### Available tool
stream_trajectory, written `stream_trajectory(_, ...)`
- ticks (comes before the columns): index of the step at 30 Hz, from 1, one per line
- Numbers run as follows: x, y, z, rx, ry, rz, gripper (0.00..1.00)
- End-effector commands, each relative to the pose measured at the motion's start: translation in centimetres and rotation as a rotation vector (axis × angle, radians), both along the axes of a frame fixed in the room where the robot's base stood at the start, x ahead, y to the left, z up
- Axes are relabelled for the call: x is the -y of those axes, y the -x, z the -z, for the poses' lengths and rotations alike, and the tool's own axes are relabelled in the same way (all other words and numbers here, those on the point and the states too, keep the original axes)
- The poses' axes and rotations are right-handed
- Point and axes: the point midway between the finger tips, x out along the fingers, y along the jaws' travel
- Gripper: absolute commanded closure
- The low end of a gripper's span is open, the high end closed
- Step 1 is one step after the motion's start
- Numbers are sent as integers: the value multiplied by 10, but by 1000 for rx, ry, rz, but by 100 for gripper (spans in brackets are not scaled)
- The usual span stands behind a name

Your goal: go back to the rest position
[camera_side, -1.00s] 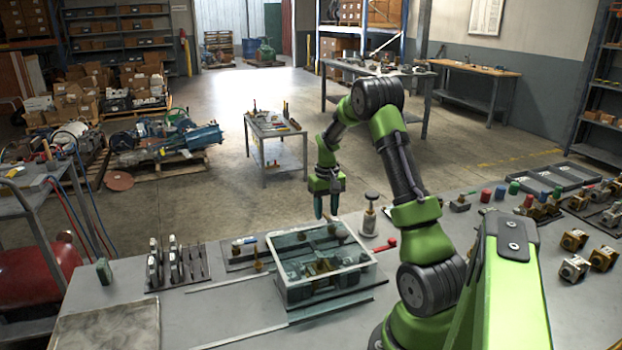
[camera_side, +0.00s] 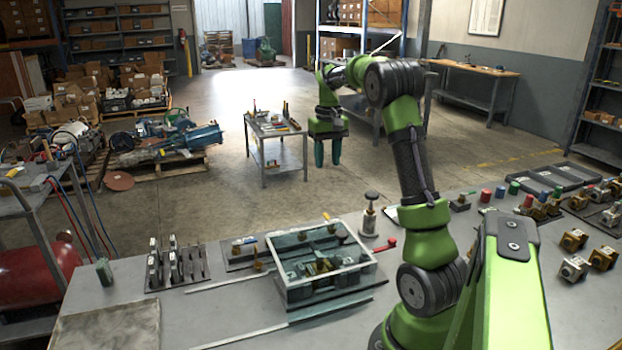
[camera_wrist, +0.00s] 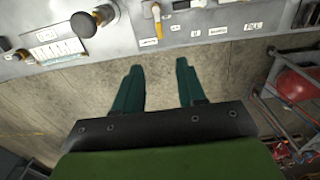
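My gripper (camera_side: 328,153) hangs in the air in the side view, fingers down, well above the workbench (camera_side: 230,300) and toward its far edge. In the wrist view the two green fingers of my gripper (camera_wrist: 157,82) are spread apart with nothing between them.
A dark rack (camera_side: 178,270) stands to the left. Brass and silver fittings (camera_side: 573,268) lie at the right. The air around my gripper is clear.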

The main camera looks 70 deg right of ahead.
Motion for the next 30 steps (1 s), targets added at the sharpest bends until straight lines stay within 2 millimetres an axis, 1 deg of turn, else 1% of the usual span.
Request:
stream_trajectory(1,0,0,-4,0,1,0,60)
stream_trajectory(5,0,0,-9,0,1,-1,60)
stream_trajectory(15,1,0,-9,2,7,14,60)
stream_trajectory(17,3,-1,-5,8,18,37,60)
stream_trajectory(18,0,0,4,8,12,56,60)
stream_trajectory(19,-3,2,7,14,12,68,60)
stream_trajectory(20,-10,1,8,26,12,75,60)
stream_trajectory(23,-47,-5,4,88,20,71,60)
stream_trajectory(24,-67,-8,0,119,23,63,60)
stream_trajectory(26,-98,-11,-6,167,26,44,60)
stream_trajectory(27,-119,-11,-9,201,26,29,60)
stream_trajectory(29,-153,-10,-14,253,25,3,60)
stream_trajectory(30,-177,-8,-17,289,22,-19,60)
